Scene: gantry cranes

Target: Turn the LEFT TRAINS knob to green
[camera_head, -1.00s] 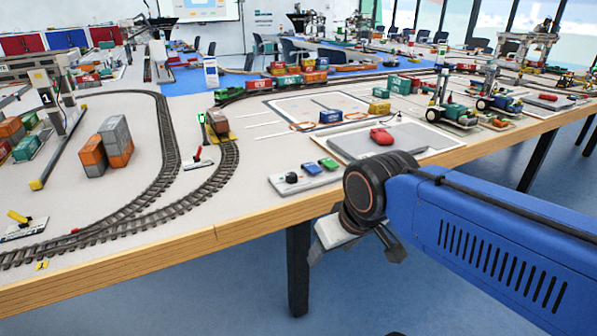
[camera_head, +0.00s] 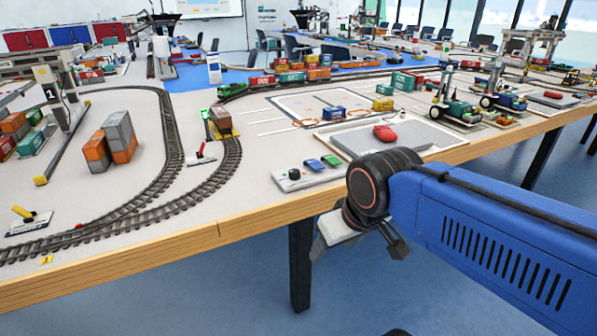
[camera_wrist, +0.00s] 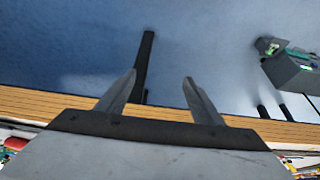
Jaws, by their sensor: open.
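A small white control panel (camera_head: 312,178) lies near the table's front edge in the head view. A round black knob (camera_head: 294,174) stands at its left end; its label and pointer are too small to read. My gripper (camera_head: 360,246) hangs in front of the table edge, to the right of and nearer than the panel, apart from it. Its two fingers show spread and empty in the wrist view (camera_wrist: 160,77), over the floor and the table edge. The knob does not show in the wrist view.
The wooden table edge (camera_head: 240,222) lies between gripper and panel.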

